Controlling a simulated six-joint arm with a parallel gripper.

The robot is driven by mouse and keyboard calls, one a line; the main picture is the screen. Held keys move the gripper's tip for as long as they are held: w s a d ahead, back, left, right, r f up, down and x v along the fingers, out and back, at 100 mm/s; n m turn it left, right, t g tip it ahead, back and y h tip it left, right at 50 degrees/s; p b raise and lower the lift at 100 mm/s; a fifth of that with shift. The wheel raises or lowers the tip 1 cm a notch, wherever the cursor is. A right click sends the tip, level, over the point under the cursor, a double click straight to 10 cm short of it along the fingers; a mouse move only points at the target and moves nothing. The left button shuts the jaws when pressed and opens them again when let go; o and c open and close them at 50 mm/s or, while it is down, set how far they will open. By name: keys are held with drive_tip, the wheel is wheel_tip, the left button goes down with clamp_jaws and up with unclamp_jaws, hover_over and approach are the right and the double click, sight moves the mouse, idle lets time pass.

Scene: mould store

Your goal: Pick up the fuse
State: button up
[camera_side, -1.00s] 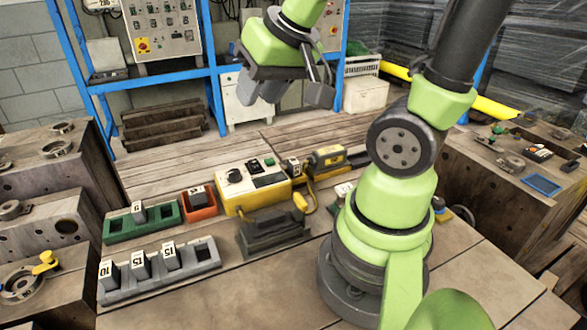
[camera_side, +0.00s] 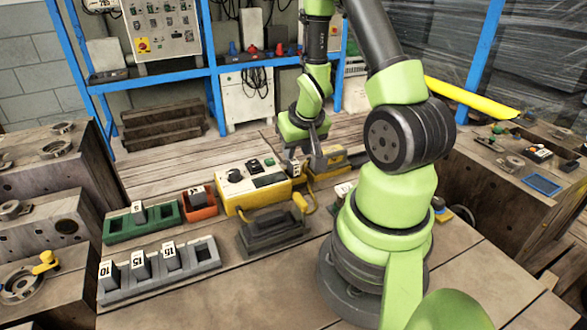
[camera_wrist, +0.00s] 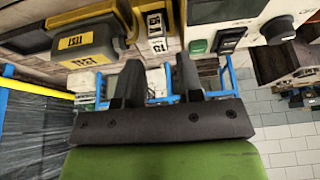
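A fuse with a white number label (camera_side: 293,166) sits at the yellow-edged tester unit, between the control box and the yellow TEST block. In the wrist view this fuse (camera_wrist: 157,30) lies ahead of the gap between my fingers; I cannot read its number surely. My gripper (camera_side: 304,152) is just above it, pointing down. In the wrist view my gripper (camera_wrist: 158,70) is open, with nothing between the fingers. One labelled 5 (camera_side: 139,212) stands in the green rack (camera_side: 165,218), and a dark one in the red holder (camera_side: 209,212).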

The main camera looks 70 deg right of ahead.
sight(294, 161)
drive_tip(key=shift+x, duration=2.9)
drive_tip(key=shift+d, duration=0.1)
drive_tip(key=shift+r, duration=0.1)
clamp_jaws()
